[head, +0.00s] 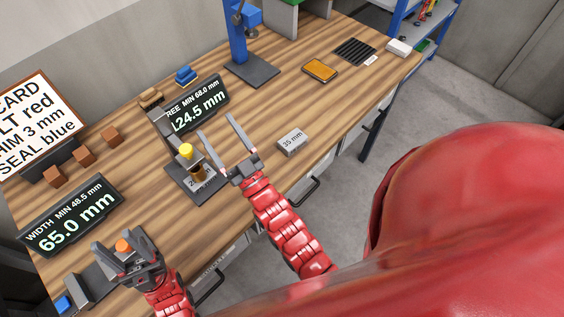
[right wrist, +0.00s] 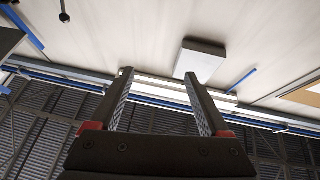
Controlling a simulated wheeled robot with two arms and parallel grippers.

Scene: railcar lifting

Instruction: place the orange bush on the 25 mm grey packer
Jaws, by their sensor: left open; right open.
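The orange bush (head: 123,245) shows between the fingers of my left gripper (head: 127,250), at the lower left of the head view. That gripper is open; its fingers hide part of the bush's surroundings, and I cannot tell whether they touch it. A grey block (head: 201,184) with a partly hidden label that seems to start with 2 lies on a dark plate near the table's middle. A second grey packer (head: 293,142), marked 35 mm, lies to the right. My right gripper (head: 215,136) is open and empty above the table; its open fingers (right wrist: 160,95) show in the right wrist view, pointing towards the ceiling.
A brown piece with a yellow top (head: 186,151) stands beside the labelled grey block. Displays read 65.0 mm (head: 72,217) and 124.5 mm (head: 197,107). A blue stand (head: 237,40), an orange tray (head: 320,70) and brown blocks (head: 82,156) are farther off. Table right of the 35 mm packer is clear.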

